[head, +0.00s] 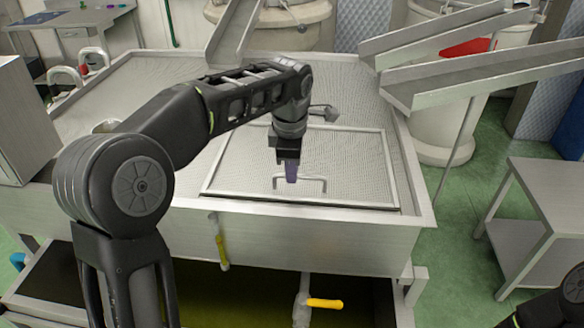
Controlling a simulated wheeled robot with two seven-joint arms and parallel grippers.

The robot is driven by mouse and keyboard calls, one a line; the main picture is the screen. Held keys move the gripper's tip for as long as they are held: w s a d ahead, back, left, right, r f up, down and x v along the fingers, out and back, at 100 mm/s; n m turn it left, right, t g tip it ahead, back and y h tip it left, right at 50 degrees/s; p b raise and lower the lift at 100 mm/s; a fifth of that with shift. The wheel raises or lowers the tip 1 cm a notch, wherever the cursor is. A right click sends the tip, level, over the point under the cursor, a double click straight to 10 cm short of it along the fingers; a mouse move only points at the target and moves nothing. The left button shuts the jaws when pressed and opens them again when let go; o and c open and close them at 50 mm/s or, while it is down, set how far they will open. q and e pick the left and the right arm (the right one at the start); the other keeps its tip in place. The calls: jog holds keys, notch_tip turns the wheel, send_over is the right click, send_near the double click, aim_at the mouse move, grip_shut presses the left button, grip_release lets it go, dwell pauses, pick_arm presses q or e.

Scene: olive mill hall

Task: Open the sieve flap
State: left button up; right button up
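The sieve flap (353,165) is a framed mesh panel in the top of the large metal sieve tank (160,90). It looks level with the mesh around it, with a dark line along its front edge. A small bar handle (314,180) stands near the flap's front edge. My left gripper (291,176) points down at the handle, its purple-grey fingertips at the left part of the bar. I cannot tell whether the fingers are closed around the bar. Only a dark part of my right arm shows at the lower right corner; its gripper is out of view.
Metal chutes (440,45) reach over the tank's right back corner, and another chute (233,30) stands at the back. A yellow-handled valve (325,303) sits below the front. A metal side table (545,195) stands right, with green floor between.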

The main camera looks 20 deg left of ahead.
pick_arm(q)
grip_shut()
dwell(1.0)
